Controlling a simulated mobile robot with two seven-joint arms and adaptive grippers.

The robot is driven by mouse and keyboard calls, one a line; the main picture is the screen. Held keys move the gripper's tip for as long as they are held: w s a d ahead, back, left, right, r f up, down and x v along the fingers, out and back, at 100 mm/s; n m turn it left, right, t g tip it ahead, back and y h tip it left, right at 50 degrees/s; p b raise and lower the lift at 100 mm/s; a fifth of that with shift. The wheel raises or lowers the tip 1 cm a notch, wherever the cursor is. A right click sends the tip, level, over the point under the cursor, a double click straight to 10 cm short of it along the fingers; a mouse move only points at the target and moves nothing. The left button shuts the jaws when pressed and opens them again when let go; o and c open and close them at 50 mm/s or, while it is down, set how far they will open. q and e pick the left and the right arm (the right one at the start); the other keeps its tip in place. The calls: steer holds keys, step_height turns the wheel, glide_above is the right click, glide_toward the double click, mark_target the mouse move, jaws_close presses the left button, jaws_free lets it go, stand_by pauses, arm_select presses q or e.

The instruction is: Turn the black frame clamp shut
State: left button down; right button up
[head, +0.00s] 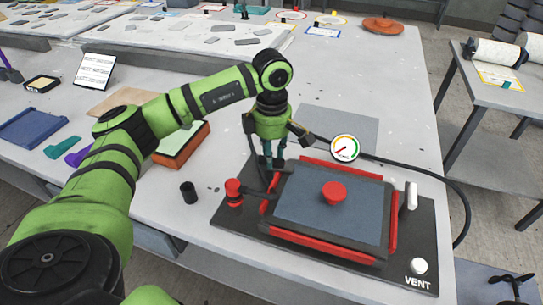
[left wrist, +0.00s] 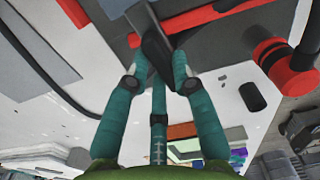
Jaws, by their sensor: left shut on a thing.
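The mould station has a black base plate (head: 424,235) with a grey-blue panel (head: 305,205) in a black frame (head: 377,236) edged with red strips. The black frame clamp (left wrist: 157,42) shows in the left wrist view between teal fingers, near a red strip. My left gripper (head: 271,162) comes down at the frame's far left corner and is shut on the clamp. In the head view the gripper's fingers partly hide the clamp, and its exact turn angle is hard to tell. My right gripper is in neither view.
A red knob (head: 333,192) stands on the panel and a red-capped valve (head: 233,191) on the left. A white lever (head: 411,196) and a white vent knob (head: 419,266) stand on the right. A dial gauge (head: 344,148) and a black hose (head: 452,185) lie behind.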

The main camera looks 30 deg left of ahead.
arm_select(q)
steer(key=shift+m, duration=0.5)
steer(key=shift+r, duration=0.1)
steer(key=c, duration=1)
jaws_free()
steer(key=shift+c, duration=0.2)
step_height(320, 180, up, 12)
